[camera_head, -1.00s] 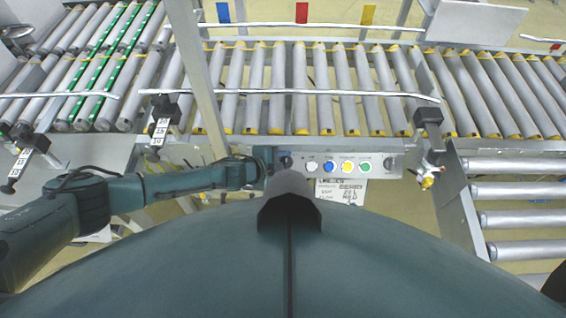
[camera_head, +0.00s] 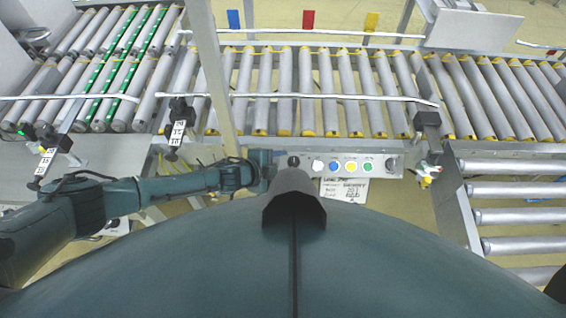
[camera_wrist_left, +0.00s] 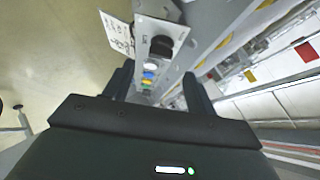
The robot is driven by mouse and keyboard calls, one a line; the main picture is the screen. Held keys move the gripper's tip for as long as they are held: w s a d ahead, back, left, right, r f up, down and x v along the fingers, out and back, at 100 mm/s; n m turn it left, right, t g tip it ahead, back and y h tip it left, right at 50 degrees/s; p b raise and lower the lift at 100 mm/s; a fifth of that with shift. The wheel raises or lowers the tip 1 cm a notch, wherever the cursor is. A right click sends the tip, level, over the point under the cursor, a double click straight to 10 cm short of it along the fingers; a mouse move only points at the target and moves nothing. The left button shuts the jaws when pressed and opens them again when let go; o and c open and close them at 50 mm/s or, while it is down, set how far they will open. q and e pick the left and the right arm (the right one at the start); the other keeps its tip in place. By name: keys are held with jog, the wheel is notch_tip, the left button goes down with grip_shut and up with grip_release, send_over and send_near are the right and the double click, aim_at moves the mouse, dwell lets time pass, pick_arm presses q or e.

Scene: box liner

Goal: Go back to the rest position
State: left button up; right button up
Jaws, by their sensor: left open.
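My left arm comes in from the left in the head view. Its gripper (camera_head: 265,168) is just left of the button panel (camera_head: 352,167), partly hidden by a dark part of my body. In the left wrist view, the two dark fingers of my left gripper (camera_wrist_left: 158,70) stand apart. The button panel (camera_wrist_left: 151,48) shows between and beyond them, with white, blue, yellow and green buttons and a black knob. Nothing is held between the fingers. I cannot tell whether the fingers touch the panel. My right gripper is not in view.
A roller conveyor (camera_head: 310,92) with a white front rail crosses behind the panel. Rollers with green strips (camera_head: 112,75) lie at the left, and a side roller section (camera_head: 515,190) is at the right. A metal post (camera_head: 212,75) stands near my left arm. A paper sign (camera_head: 345,190) hangs below the panel.

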pick_arm(q)
jog(key=shift+p+v, duration=0.4)
jog(key=shift+v, duration=0.7)
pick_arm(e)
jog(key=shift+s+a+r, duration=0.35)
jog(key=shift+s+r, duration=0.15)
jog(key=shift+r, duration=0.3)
pick_arm(q)
jog(key=shift+f, duration=0.15)
jog(key=shift+s+d, duration=0.1)
